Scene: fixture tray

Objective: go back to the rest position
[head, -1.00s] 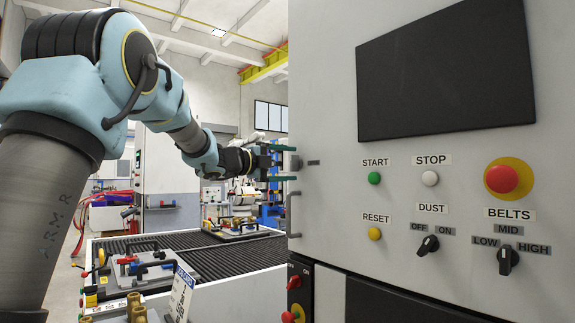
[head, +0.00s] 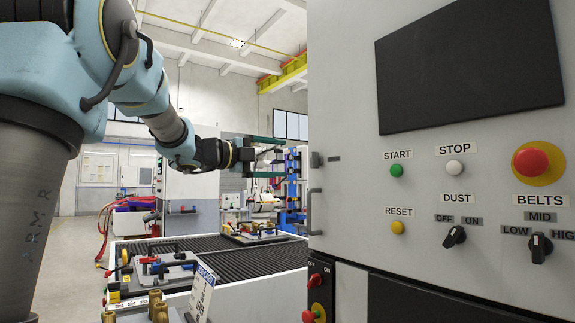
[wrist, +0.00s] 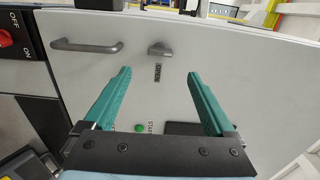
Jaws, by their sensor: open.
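My gripper (head: 268,157) is in the middle of the head view, left of the grey machine cabinet (head: 350,120). Its two green fingers are spread apart with nothing between them. In the wrist view my gripper (wrist: 155,88) also shows open and empty. Beyond its fingers is the white cabinet side with a grey latch (wrist: 160,49) and a bar handle (wrist: 87,46). In the head view the latch (head: 316,160) is just right of the fingertips, with a gap between them.
The cabinet front carries a dark screen (head: 470,70), buttons, a red emergency button (head: 531,161) and knobs. A ribbed conveyor table (head: 270,262) with fixture trays stands below my arm. A small sign (head: 201,292) stands at its front. Floor at left is clear.

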